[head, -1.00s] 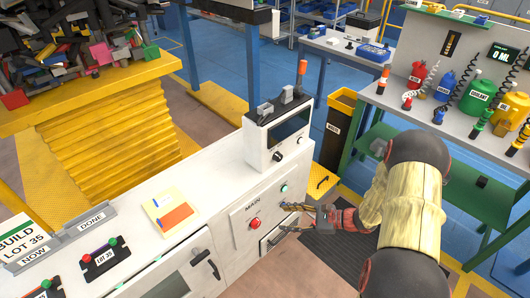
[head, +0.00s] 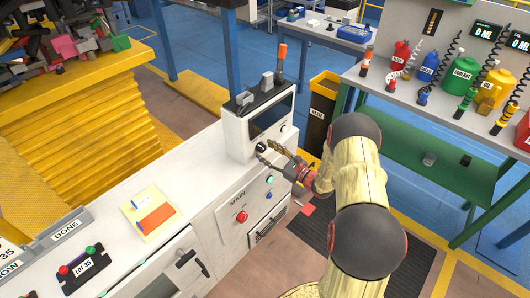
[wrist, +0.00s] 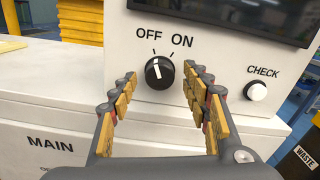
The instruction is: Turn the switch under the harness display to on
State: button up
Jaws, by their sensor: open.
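The switch is a round black knob (wrist: 159,73) with a white pointer line, under the dark harness display (wrist: 235,20). OFF is printed at its upper left and ON at its upper right. The pointer is near upright, leaning slightly to the OFF side. The knob also shows in the head view (head: 261,147), below the display (head: 272,117). My gripper (wrist: 161,80) is open, its fingers on either side of the knob in the wrist view. No contact shows. In the head view my gripper (head: 270,152) is right in front of the white display housing.
A white CHECK button (wrist: 257,91) sits right of the knob.

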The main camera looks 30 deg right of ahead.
jog(key=shift+w+a, duration=0.25)
jog(key=shift+w, duration=0.35)
jog(key=c, duration=0.3)
jog(key=c, duration=0.8)
jog(key=shift+c, duration=0.3)
jog(key=shift+m, duration=0.4)
jog(key=m+p, duration=0.3)
jog(key=m, duration=0.1)
jog(key=shift+r+m, duration=0.1)
jog(key=shift+m, duration=0.2)
jog(key=m+p, duration=0.2)
jog(key=m, duration=0.2)
jog(key=shift+m, duration=0.4)
